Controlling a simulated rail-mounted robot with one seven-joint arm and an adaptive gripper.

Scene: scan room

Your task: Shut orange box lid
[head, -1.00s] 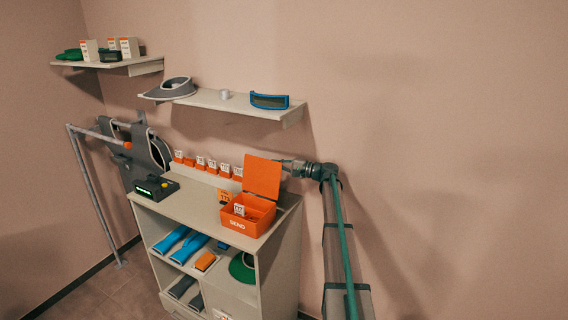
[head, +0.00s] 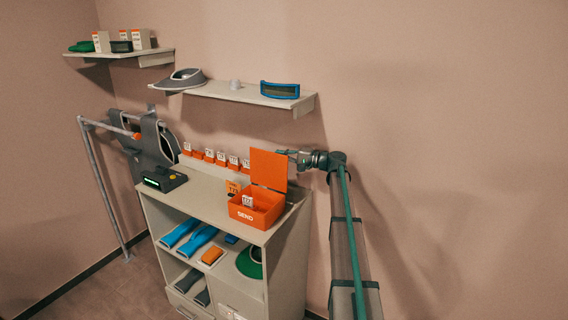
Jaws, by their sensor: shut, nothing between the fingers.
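The orange box (head: 258,212), marked SEND, stands on the right end of the cabinet top. Its orange lid (head: 268,169) is open and stands upright at the back. A white tagged item (head: 247,200) shows inside the box. My gripper (head: 284,153) is at the upper right of the lid, at its back edge, with the arm coming in from the right. The fingertips are small and partly hidden by the lid; I see no object in them. I cannot tell whether they touch the lid.
The cabinet top (head: 205,202) holds a black device (head: 164,179) at left and a row of small orange bins (head: 221,158) along the back. A wall shelf (head: 230,93) with a visor (head: 184,79) and blue-framed goggles (head: 280,90) hangs above. The right wall is clear.

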